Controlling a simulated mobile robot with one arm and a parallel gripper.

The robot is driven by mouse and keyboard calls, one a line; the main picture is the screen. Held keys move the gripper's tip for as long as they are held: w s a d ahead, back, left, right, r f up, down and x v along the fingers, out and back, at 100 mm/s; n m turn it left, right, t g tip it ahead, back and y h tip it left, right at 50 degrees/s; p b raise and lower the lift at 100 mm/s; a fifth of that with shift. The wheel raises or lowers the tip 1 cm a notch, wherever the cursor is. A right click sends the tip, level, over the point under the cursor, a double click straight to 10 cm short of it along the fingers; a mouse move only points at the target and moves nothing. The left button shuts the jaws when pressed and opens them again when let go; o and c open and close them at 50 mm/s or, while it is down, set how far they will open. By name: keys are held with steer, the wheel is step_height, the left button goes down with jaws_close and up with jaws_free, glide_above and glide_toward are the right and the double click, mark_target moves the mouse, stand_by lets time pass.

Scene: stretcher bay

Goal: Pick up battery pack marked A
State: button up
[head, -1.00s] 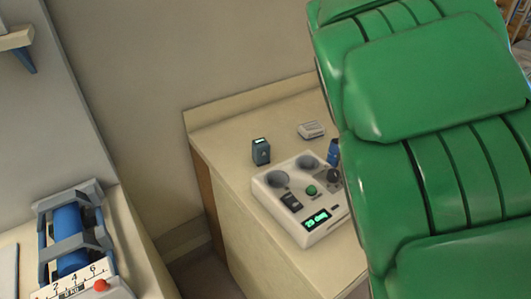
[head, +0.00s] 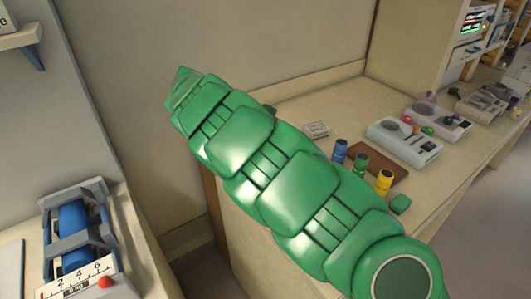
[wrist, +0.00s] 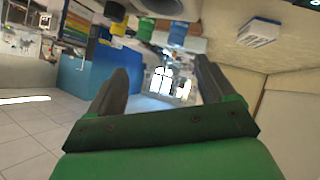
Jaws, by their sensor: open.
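I cannot make out a battery pack marked A; no letter is readable. In the head view a blue cylinder (head: 340,151), a green cylinder (head: 361,165) and a yellow cylinder (head: 384,182) stand on or beside a brown mat (head: 375,157) on the counter. A small dark object (head: 270,109) shows just past my green arm, mostly hidden. In the wrist view my gripper (wrist: 160,66) has its two dark fingers apart with nothing between them.
A small white-grey block (head: 317,129) lies on the counter (head: 300,105); several white devices, one nearer (head: 403,142), stand at right. A blue roller device (head: 75,235) with a number scale is at lower left. My arm hides the counter's near part.

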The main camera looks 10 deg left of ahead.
steer(key=w+a+f+t, duration=0.1)
steer(key=a+f, duration=0.2)
steer(key=a, duration=0.1)
steer(key=w+a+f+m+t, duration=0.1)
steer(key=a+f+t, duration=0.1)
steer(key=a, duration=0.3)
steer(key=w+a+f+t, duration=0.1)
steer(key=a+f, duration=0.3)
steer(key=shift+a+m+t, duration=0.3)
steer(key=shift+x, duration=3.8)
steer(key=shift+c, duration=0.3)
steer(key=shift+r, duration=0.1)
steer(key=c, duration=1.3)
steer(key=shift+c, duration=0.2)
